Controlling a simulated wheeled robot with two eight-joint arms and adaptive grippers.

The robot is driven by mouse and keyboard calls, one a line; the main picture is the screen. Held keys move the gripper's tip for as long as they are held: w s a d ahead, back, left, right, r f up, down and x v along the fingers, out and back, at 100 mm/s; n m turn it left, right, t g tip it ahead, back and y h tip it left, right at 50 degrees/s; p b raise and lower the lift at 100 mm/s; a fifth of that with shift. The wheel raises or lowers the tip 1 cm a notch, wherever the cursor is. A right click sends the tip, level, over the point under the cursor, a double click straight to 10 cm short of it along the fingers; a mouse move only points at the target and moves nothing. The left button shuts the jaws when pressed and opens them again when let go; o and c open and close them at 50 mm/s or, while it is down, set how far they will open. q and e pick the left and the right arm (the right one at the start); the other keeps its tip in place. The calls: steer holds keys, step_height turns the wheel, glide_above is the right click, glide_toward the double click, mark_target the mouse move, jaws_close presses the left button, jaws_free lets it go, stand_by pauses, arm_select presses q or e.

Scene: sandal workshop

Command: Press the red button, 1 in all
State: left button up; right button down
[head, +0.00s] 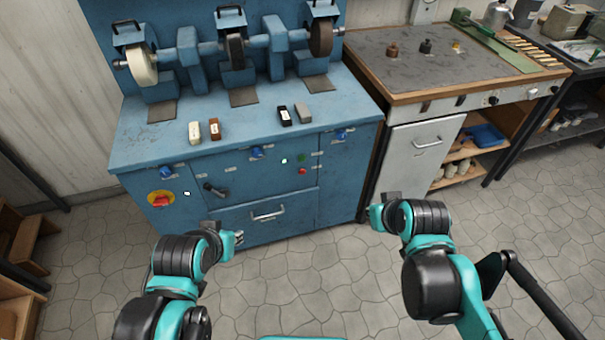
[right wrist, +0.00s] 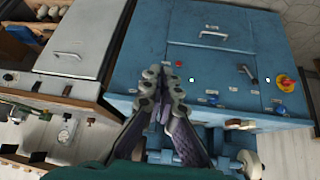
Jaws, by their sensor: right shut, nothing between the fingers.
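A small red button (head: 302,171) sits on the front panel of the blue grinding machine (head: 240,188), below a dark green button (head: 301,158). A larger red switch (head: 161,200) on a yellow disc is at the panel's left end; it also shows in the right wrist view (right wrist: 287,83). My right gripper (head: 375,217) is apart from the panel, right of and below the small red button. In the right wrist view its fingers (right wrist: 166,70) are together and empty; I cannot make out the small button there. My left gripper (head: 239,238) is low in front of the drawer, its jaw opening unclear.
Blue knobs (head: 257,153), a black lever (head: 215,190) and a drawer handle (head: 268,212) stand out from the panel. Several small bars (head: 284,116) lie on the machine's top below the grinding wheels. A workbench (head: 425,150) stands to the right. The tiled floor between my arms is clear.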

mark_target(302, 172)
steer(key=w+a+f+n+y, duration=0.1)
steer(key=w+a+f+n, duration=0.3)
steer(key=w, duration=0.6)
steer(key=w+a+f+n+y, duration=0.1)
steer(key=w+a+f+y, duration=0.3)
steer(key=w, duration=0.6)
steer(key=w+a+f+n, duration=0.1)
steer(key=w+a+f, duration=0.1)
steer(key=f, duration=0.6)
steer(key=w+a+f+n, duration=0.1)
steer(key=w+f+n, duration=0.1)
steer(key=f, duration=0.6)
steer(key=w+a+f+n, duration=0.1)
steer(key=w+a+f, duration=0.1)
steer(key=f, duration=0.6)
steer(key=shift+w+a+n, duration=0.3)
steer(key=shift+w+a, duration=0.05)
steer(key=shift+w, duration=0.45)
steer(key=w+a, duration=0.2)
steer(key=w, duration=0.6)
steer(key=shift+w+a, duration=0.25)
steer(key=shift+a, duration=0.1)
steer(key=shift+r, duration=0.1)
steer(key=shift+w+a, duration=0.15)
steer(key=shift+w, duration=0.2)
